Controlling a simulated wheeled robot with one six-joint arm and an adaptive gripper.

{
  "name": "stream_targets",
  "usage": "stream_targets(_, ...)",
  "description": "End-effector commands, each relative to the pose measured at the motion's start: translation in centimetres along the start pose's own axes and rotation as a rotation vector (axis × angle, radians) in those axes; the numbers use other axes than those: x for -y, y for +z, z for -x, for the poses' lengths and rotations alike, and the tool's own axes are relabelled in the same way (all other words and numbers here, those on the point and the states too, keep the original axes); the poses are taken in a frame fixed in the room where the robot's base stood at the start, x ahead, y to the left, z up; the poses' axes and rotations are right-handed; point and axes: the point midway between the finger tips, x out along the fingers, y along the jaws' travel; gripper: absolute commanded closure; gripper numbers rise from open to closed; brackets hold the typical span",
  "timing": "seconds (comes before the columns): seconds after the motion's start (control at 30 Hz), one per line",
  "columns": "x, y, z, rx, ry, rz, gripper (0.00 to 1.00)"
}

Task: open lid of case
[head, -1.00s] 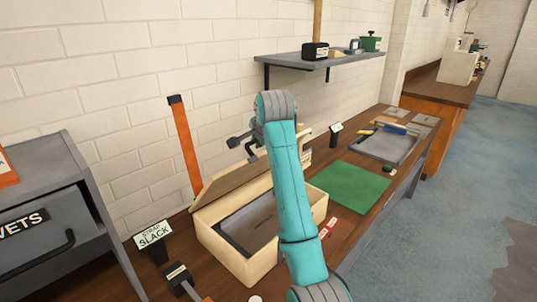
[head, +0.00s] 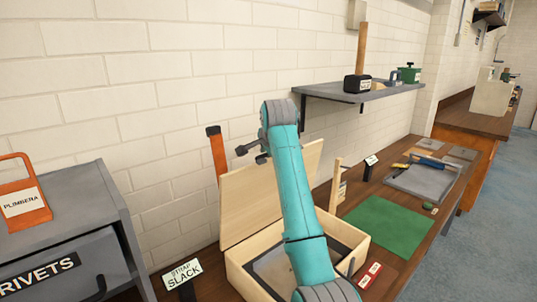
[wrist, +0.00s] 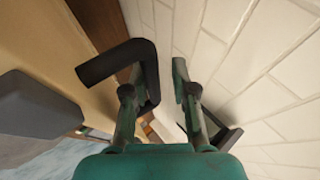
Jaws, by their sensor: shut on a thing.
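The wooden case (head: 243,276) stands on the bench in the head view, with a dark-rimmed grey insert inside. Its pale lid (head: 243,205) is raised nearly upright at the back, on the wall side. My teal arm crosses in front and hides part of the case and lid. In the wrist view my gripper (wrist: 152,88) shows both fingers, with a black bent piece beside the left one. A tan panel (wrist: 45,45) fills the left there. The exact contact is unclear.
A grey rivets cabinet (head: 60,255) stands at left, with an orange holder (head: 22,205) on top. A strap slack sign (head: 183,273) is beside the case. A wall shelf (head: 345,94) is above right. A green mat (head: 390,225) and grey tray (head: 422,181) lie to the right.

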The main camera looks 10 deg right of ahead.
Motion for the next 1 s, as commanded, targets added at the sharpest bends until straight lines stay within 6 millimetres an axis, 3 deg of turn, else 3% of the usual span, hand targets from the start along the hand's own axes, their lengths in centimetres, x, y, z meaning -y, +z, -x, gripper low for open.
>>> stream_targets(0.43, -0.4, 0.6, -0.9, 0.007, 0.003, 0.004, 1.00)
stream_targets(0.47, -0.4, 0.6, -0.9, 0.007, 0.003, 0.004, 0.64)
stream_targets(0.5, -0.5, 0.6, -0.9, 0.008, 0.005, 0.004, 0.61)
stream_targets(0.87, -0.3, 0.3, -0.4, 0.003, 0.003, 0.002, 0.61)
stream_targets(1.0, -0.2, 0.3, 0.8, 0.002, 0.000, 0.002, 0.61)
